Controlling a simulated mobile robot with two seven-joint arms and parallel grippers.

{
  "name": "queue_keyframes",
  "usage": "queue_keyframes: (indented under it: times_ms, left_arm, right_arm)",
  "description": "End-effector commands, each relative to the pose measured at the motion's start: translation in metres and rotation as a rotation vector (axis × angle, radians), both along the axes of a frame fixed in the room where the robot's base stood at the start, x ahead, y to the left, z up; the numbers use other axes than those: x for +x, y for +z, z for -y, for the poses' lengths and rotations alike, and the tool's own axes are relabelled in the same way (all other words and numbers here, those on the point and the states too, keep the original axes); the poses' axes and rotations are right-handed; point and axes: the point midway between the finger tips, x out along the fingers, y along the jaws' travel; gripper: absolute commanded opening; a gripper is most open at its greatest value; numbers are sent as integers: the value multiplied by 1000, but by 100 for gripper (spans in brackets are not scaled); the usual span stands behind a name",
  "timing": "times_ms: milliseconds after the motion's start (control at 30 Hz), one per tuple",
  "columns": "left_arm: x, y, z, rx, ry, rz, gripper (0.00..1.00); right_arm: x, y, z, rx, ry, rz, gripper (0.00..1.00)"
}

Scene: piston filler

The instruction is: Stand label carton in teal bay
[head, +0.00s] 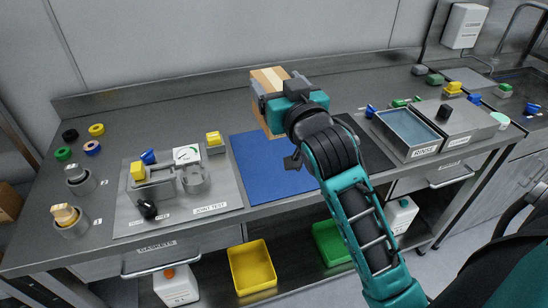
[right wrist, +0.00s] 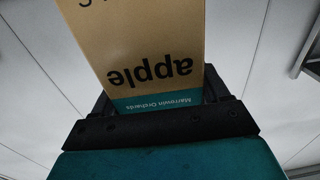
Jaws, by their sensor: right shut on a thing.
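The label carton (head: 266,76) is a tan cardboard box with a pale stripe on top. My right gripper (head: 281,91) is shut on it and holds it above the blue mat at the back middle of the bench. In the right wrist view the carton (right wrist: 145,40) sits between the fingers, with the word "apple" upside down and a teal band reading "Marrowin Orchards" nearest the palm. I cannot make out a teal bay in either view. My left gripper is not in view.
The blue mat (head: 262,172) is bare where it shows. Yellow (head: 253,267) and green bins are below.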

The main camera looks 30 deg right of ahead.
Motion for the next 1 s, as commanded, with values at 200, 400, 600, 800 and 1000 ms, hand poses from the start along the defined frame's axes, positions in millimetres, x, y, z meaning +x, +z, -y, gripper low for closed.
queue_keyframes:
  times_ms: [200, 400, 600, 800, 1000]
  left_arm:
    - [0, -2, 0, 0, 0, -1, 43]
    - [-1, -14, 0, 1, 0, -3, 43]
    - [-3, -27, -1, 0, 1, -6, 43]
    - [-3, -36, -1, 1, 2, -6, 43]
    - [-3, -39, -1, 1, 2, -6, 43]
  right_arm:
    - [6, 27, 18, 11, -35, 2, 32]
    - [5, -18, 19, 13, -38, -7, 32]
    - [5, -73, 19, 13, -37, -6, 32]
    - [5, -113, 19, 13, -36, -2, 32]
    - [6, -129, 19, 12, -36, 1, 32]
